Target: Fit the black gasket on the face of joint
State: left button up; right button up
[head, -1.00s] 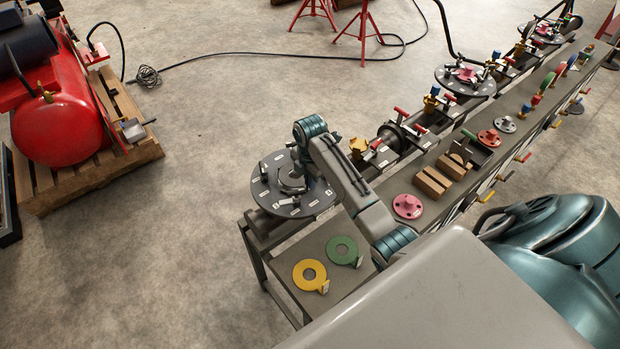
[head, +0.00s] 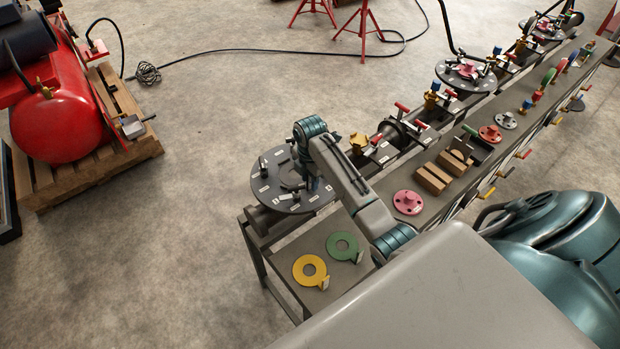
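The joint's face (head: 265,190) is a dark round flange with small pale tags and several clips around it, at the near end of the pipe line. My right arm reaches over its right side. My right gripper (head: 302,184) is low over the flange, small and partly hidden behind its own wrist; I cannot tell whether its fingers are open or shut. I cannot make out a separate black gasket against the dark flange. A yellow gasket (head: 299,274) and a green gasket (head: 333,249), each with a tab, lie on the grey shelf below. My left gripper is not in view.
A bench (head: 465,185) along the pipe line holds a pink flange (head: 407,202), wooden blocks (head: 432,179) and valves. A red compressor (head: 60,120) stands on a pallet at left. Floor left of the flange is clear.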

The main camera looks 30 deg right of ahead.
jog(key=shift+w+r+b, duration=0.1)
jog(key=shift+r+b, duration=0.2)
jog(key=shift+r, duration=0.2)
notch_tip(320, 180, up, 7)
jog(key=shift+b, duration=0.95)
jog(key=shift+r+p, duration=0.85)
jog(key=shift+p, duration=0.05)
jog(key=shift+r+p, duration=0.6)
jog(key=shift+f, duration=0.1)
